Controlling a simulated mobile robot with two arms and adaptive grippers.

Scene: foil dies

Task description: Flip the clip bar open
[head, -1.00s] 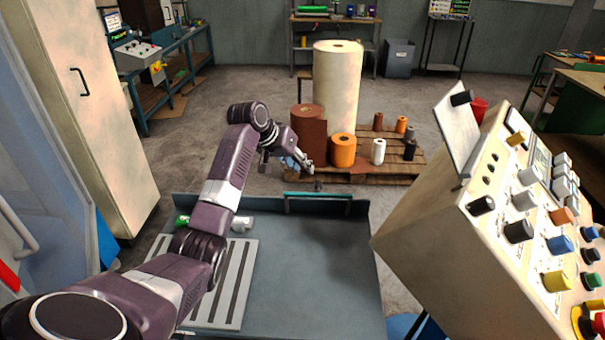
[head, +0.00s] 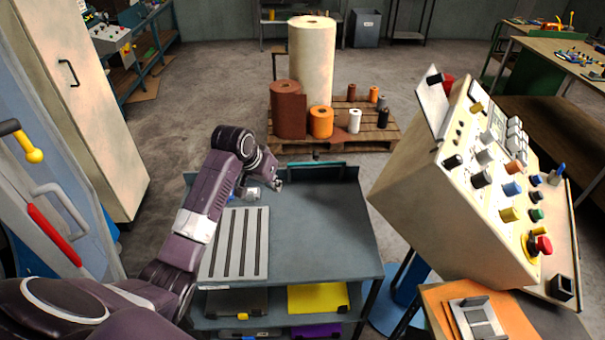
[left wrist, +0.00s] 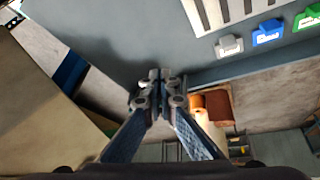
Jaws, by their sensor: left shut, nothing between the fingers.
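My left gripper (head: 279,184) is shut and empty, by the back edge of the blue-grey table (head: 325,230). In the left wrist view its closed fingertips (left wrist: 158,82) hold nothing. I cannot tell for sure which part is the clip bar. One candidate is a grey metal piece with a raised plate (head: 474,316) on an orange surface (head: 440,296) at the lower right, well away from my gripper. Another is a teal-edged strip (head: 318,166) along the table's back edge. My right gripper is not in view.
A slotted grey plate (head: 240,243) lies on the table's left. White (left wrist: 229,45), blue (left wrist: 268,33) and green (left wrist: 307,18) labelled pieces line one edge. A sloped control console (head: 450,190) stands at right. The table's middle and right are clear. A pallet with rolls (head: 350,135) stands behind.

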